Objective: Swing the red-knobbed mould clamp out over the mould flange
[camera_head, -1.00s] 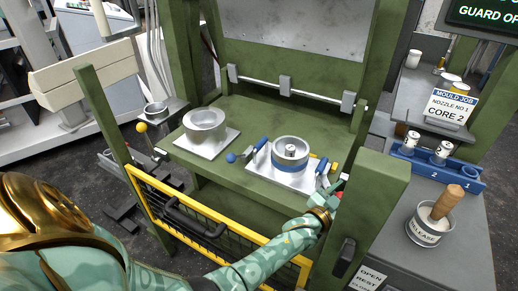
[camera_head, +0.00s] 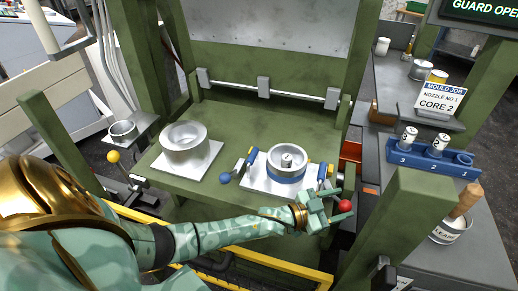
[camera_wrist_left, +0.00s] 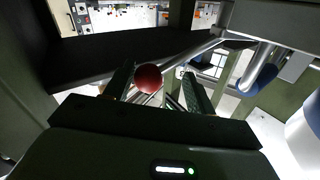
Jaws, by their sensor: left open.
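The red knob (camera_head: 345,205) of the mould clamp is at the right front corner of the mould plate (camera_head: 258,182). The round silver mould with a blue band (camera_head: 287,168) stands on that plate. My left gripper (camera_head: 336,207) comes in from the left in front of the plate and is open at the knob. In the left wrist view the red knob (camera_wrist_left: 148,78) shows between the two spread fingers (camera_wrist_left: 160,84), nearer the left one; contact cannot be told. The clamp's arm is partly hidden by the gripper. My right gripper is not in view.
A blue-knobbed clamp (camera_head: 225,178) is at the mould plate's left. A second silver ring (camera_head: 184,147) stands on a plate further left. A green post (camera_head: 385,235) rises close to the right of my gripper. A yellow guard rail (camera_head: 285,266) runs below my arm.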

